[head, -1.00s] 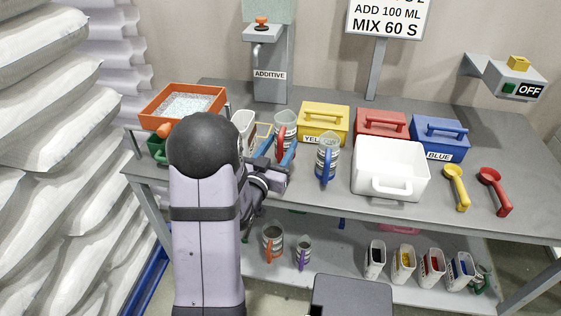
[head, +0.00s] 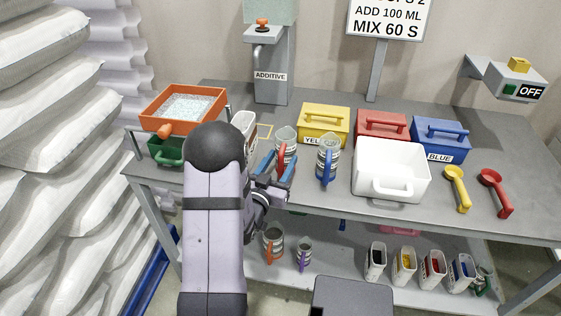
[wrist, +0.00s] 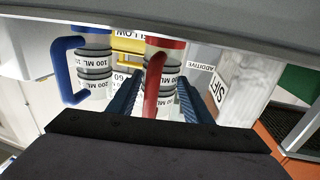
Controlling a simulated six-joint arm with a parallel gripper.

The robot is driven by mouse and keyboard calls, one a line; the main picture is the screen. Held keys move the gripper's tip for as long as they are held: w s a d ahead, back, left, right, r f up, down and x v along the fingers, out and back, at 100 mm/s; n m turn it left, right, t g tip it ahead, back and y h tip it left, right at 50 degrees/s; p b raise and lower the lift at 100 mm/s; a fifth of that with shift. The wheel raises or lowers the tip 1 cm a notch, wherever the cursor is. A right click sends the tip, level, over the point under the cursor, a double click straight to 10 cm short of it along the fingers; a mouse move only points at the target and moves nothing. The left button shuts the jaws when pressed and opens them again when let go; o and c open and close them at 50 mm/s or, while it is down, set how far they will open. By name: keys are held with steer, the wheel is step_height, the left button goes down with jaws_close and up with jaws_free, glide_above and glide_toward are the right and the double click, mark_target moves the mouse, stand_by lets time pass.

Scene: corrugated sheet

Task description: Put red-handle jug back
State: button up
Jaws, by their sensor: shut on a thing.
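The red-handle jug (head: 287,136) is a clear, banded measuring jug on the bench, left of the blue-handle jug (head: 328,155). Its red handle faces the front. My gripper (head: 277,168) is at the handle from the front side. In the wrist view my gripper (wrist: 158,100) has the red handle of the jug (wrist: 152,98) between its blue fingers and is shut on it. The jug looks upright; whether its base touches the bench I cannot tell. A yellow outline (head: 265,131) on the bench lies just behind and left of the jug.
The blue-handle jug stands close on the right. A white upright container (head: 243,122) stands to the left. Yellow (head: 323,123), red (head: 381,124) and blue (head: 440,139) boxes line the back. A white bin (head: 391,170) is at right. Several jugs and containers sit on the lower shelf (head: 335,262).

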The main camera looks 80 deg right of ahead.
steer(key=shift+f, duration=0.15)
steer(key=o, duration=1.4)
steer(key=shift+o, duration=0.2)
steer(key=shift+r, duration=0.25)
steer(key=shift+w+a+f, duration=0.1)
steer(key=shift+a+f, duration=0.05)
steer(key=shift+a, duration=0.1)
steer(key=w+a+p, duration=0.1)
steer(key=a+p, duration=0.4)
steer(key=a, duration=0.6)
steer(key=shift+w+a+p, duration=0.15)
steer(key=shift+w+p, duration=0.2)
steer(key=shift+w, duration=0.05)
